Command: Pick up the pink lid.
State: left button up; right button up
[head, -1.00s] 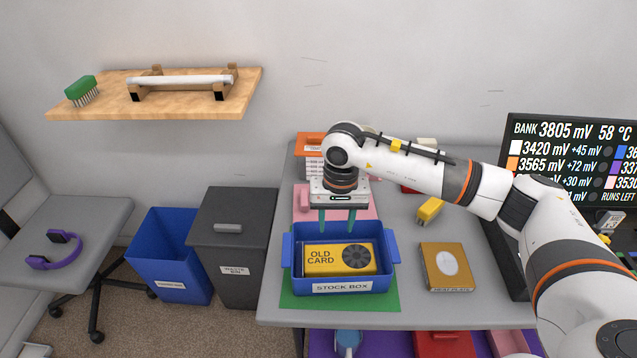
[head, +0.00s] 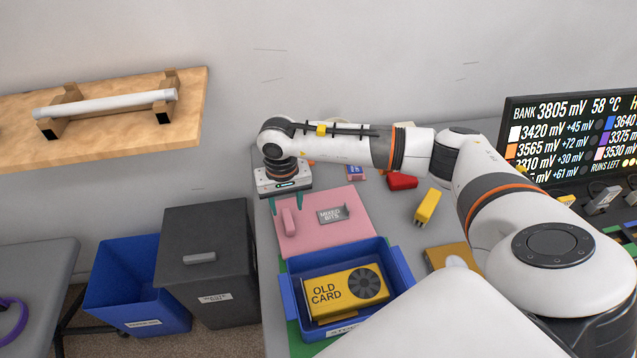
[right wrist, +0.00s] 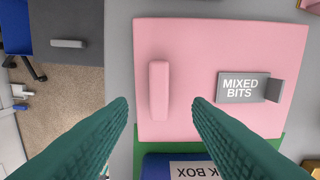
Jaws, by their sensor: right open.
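The pink lid (head: 345,231) lies flat on the grey table, just behind the blue stock box. A raised pink handle bar (head: 289,221) is on its left part, and a grey "MIXED BITS" label plate (head: 333,214) is on its right part. In the right wrist view the lid (right wrist: 195,45) fills the middle. My right gripper (head: 286,203) is above the lid's left side. Its green fingers (right wrist: 161,102) are open and empty, with the handle bar (right wrist: 159,90) between and beyond them in the picture. My left gripper is not in view.
The blue stock box (head: 395,270) holds a yellow "OLD CARD" (head: 345,290) in front of the lid. A yellow connector (head: 427,206) and a red item (head: 402,181) lie to the right. The dark waste bin (head: 206,250) stands left of the table.

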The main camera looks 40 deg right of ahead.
aim_at(288, 219)
jog(key=shift+w+f, duration=0.1)
jog(key=shift+f, duration=0.55)
notch_tip(288, 219, down, 4)
jog(key=shift+f+p, duration=0.2)
jog(key=shift+p, duration=0.6)
jog(key=shift+f, duration=0.2)
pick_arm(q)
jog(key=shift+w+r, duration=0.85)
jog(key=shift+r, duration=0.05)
pick_arm(e)
jog(key=shift+c, duration=1)
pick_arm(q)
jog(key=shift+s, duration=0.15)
pick_arm(e)
grip_shut()
